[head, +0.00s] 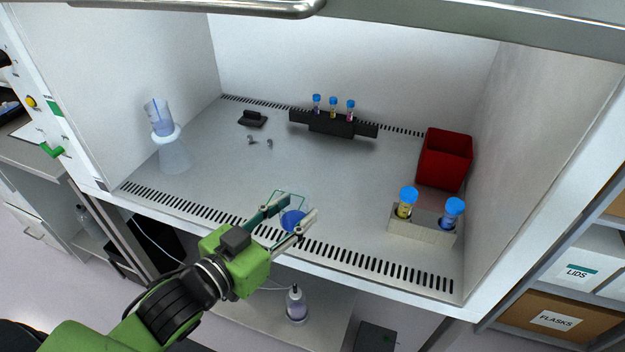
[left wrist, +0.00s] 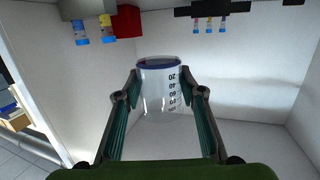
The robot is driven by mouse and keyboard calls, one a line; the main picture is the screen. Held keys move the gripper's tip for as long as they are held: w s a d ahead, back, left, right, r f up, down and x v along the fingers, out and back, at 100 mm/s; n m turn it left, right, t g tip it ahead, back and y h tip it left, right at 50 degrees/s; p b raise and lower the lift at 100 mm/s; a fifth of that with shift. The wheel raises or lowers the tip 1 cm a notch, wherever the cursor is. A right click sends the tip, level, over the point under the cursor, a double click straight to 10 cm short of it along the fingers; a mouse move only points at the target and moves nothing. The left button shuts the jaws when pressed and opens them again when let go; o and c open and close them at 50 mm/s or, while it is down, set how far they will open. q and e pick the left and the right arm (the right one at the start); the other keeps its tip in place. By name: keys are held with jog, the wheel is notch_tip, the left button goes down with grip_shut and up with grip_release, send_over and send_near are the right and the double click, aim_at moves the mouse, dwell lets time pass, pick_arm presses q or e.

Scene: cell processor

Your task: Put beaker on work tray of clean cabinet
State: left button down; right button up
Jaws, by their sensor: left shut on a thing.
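The clear beaker (left wrist: 160,88) with dark scale marks and a blue part at one end is between the two fingers of my left gripper (head: 287,212). In the head view the beaker (head: 293,219) shows mostly as a blue patch between the fingertips. My left gripper is shut on it, over the front part of the clean cabinet's work tray (head: 330,185). I cannot tell whether the beaker touches the tray. My right gripper is not in view.
A flask with a graduated vessel in its neck (head: 172,152) stands at left. A dark tube rack (head: 335,124) is at the back, a red bin (head: 444,160) at right. A pale rack (head: 422,222) with two blue-capped tubes is front right. The tray's middle is clear.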

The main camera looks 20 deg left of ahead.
pick_arm(q)
jog(key=w+f+b, duration=0.1)
jog(key=w+f, duration=0.2)
jog(key=w, duration=0.1)
jog(key=w+f+b, duration=0.2)
jog(key=w, duration=0.2)
jog(key=w+f+b, duration=0.2)
jog(key=w+f, duration=0.1)
jog(key=w, duration=0.1)
jog(key=shift+w+a+f, duration=0.15)
jog(key=shift+w+f, duration=0.15)
jog(key=shift+w, duration=0.05)
jog(key=shift+w+f, duration=0.35)
jog(key=shift+f, duration=0.1)
jog(key=f, duration=0.3)
jog(key=shift+w+f, duration=0.1)
jog(key=shift+w, duration=0.1)
jog(key=shift+f, duration=0.15)
